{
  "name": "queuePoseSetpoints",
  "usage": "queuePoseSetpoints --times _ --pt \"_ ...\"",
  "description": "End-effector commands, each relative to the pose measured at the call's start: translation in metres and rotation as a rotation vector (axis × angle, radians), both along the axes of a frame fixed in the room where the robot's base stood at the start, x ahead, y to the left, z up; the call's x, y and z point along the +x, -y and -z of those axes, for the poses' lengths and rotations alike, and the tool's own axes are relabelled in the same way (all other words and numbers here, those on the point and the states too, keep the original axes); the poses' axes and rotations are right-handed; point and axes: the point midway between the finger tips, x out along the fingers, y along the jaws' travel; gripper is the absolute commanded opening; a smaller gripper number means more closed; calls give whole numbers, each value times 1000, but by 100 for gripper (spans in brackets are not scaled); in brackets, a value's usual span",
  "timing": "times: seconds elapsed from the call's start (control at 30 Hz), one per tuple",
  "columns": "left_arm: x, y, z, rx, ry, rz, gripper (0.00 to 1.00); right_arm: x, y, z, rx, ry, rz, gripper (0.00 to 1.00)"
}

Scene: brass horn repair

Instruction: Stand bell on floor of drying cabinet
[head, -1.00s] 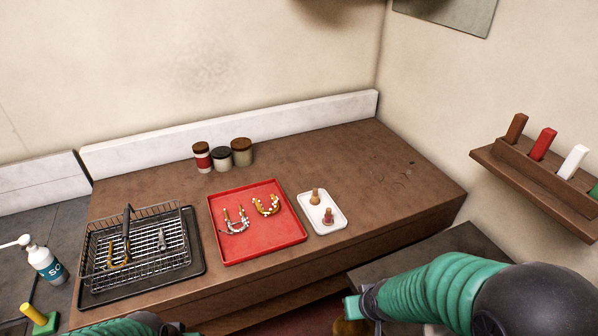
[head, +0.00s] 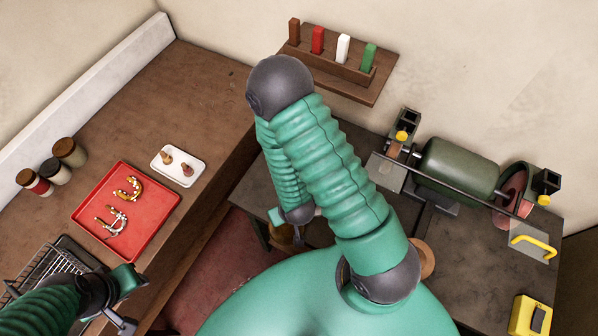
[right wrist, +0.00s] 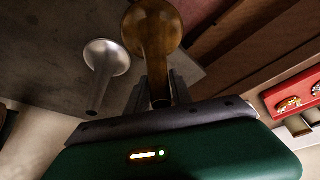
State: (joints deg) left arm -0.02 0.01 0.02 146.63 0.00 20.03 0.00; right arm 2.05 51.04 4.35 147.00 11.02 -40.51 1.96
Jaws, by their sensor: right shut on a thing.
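A brass bell (right wrist: 152,35) with a flared mouth is between the fingers of my right gripper (right wrist: 158,90), which is shut on its narrow stem in the right wrist view. A silver bell (right wrist: 106,60) is beside it, apart from the gripper, over a dark surface. In the head view my right arm covers most of that area; a brass-coloured piece (head: 283,238) shows beside the arm's far end. My left gripper (head: 122,318) is at the lower left near the wire basket; its jaw opening is unclear. No drying cabinet can be made out.
A red tray (head: 150,227) with two small pieces and a white tray (head: 182,153) lie on the brown bench (head: 185,85). A polishing machine (head: 458,172) stands on the dark bench at right. A wall shelf (head: 335,68) holds coloured bars. A wire basket (head: 45,270) is at left.

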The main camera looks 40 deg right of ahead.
Motion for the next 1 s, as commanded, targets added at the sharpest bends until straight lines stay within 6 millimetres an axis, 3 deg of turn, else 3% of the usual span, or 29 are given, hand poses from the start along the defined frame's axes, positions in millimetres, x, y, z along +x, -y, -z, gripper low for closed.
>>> queuePoseSetpoints --times 0.07,0.2,0.57,0.63,1.0 --pt "-1 0 9 0 -1 -1 36 7 4 5 -2 7 5 0" --pt "-1 -1 49 0 -2 -1 36 30 18 18 -2 12 3 0" --pt "-1 -1 116 0 -1 -1 36 47 33 16 2 7 5 0" --pt "-1 -1 96 0 -2 0 36 58 41 5 2 1 7 0" --pt "-1 -1 67 0 -1 0 36 127 83 13 2 2 6 0"
